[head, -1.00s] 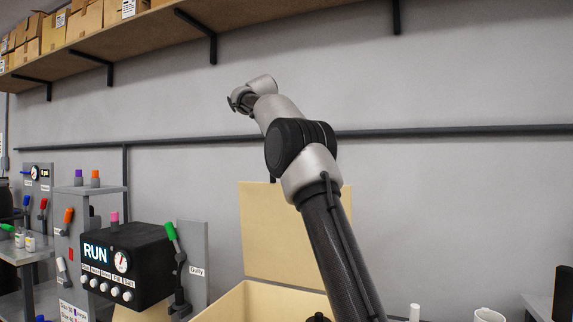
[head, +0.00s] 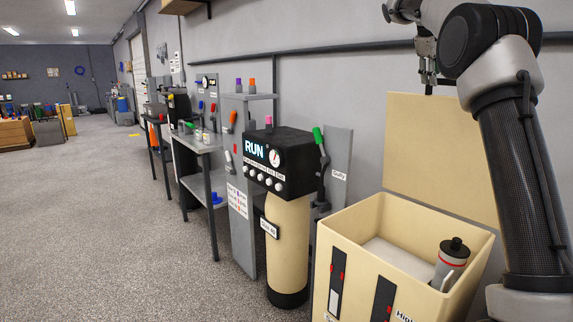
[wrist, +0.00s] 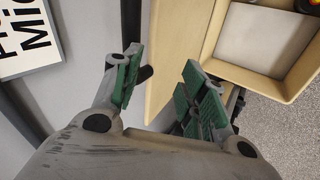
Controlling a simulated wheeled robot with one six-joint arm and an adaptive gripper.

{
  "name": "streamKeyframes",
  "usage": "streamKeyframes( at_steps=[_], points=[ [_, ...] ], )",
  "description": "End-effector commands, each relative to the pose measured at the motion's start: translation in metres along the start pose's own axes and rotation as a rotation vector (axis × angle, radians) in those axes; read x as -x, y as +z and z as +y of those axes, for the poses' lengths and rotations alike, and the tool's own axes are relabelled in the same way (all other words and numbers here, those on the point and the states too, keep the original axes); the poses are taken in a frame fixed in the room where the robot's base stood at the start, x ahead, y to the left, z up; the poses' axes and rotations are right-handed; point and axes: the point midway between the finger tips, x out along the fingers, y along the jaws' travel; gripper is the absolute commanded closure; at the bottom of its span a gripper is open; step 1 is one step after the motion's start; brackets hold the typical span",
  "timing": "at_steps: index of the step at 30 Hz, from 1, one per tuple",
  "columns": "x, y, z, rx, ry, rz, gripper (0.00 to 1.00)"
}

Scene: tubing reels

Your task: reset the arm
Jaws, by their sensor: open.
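My gripper is in the wrist view (wrist: 160,92), with its two green-padded fingers apart and nothing between them. In the head view my gripper (head: 428,75) hangs near the top right, pointing down above the raised lid of the cream bin. My arm rises along the right side of the head view, with its black elbow joint at the top. The fingertips are small in the head view. The wrist view shows the edge of the bin's lid beyond the fingers.
The open cream bin (head: 335,228) stands below, holding a grey bottle with a black cap (head: 452,262). Left of it is a black RUN control box (head: 282,162) on a cream tank (head: 287,235), beside a green-handled lever (head: 319,142). Open floor (head: 110,220) lies to the left.

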Motion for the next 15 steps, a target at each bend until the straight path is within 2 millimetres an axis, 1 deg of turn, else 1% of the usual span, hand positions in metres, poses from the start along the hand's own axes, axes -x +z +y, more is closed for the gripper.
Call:
streamKeyframes(
  at_steps=[1,2,3,5,6,8,9,11,12,14,15],
  points=[
    [-0.017,0.004,-0.021,-0.027,-0.044,-0.012,0.58],
    [-0.023,0.009,-0.033,-0.049,-0.068,-0.014,0.58],
    [-0.029,0.016,-0.049,-0.078,-0.101,-0.017,0.58],
    [-0.033,0.029,-0.073,-0.125,-0.145,-0.019,0.58],
    [-0.034,0.041,-0.090,-0.155,-0.176,-0.023,0.58],
    [-0.032,0.061,-0.116,-0.203,-0.219,-0.029,0.58],
    [-0.029,0.076,-0.134,-0.234,-0.246,-0.033,0.58],
    [-0.024,0.101,-0.161,-0.280,-0.285,-0.039,0.58],
    [-0.021,0.119,-0.179,-0.310,-0.309,-0.044,0.58],
    [-0.015,0.147,-0.207,-0.355,-0.344,-0.051,0.58],
    [-0.011,0.168,-0.227,-0.382,-0.366,-0.058,0.58]
  ],
)
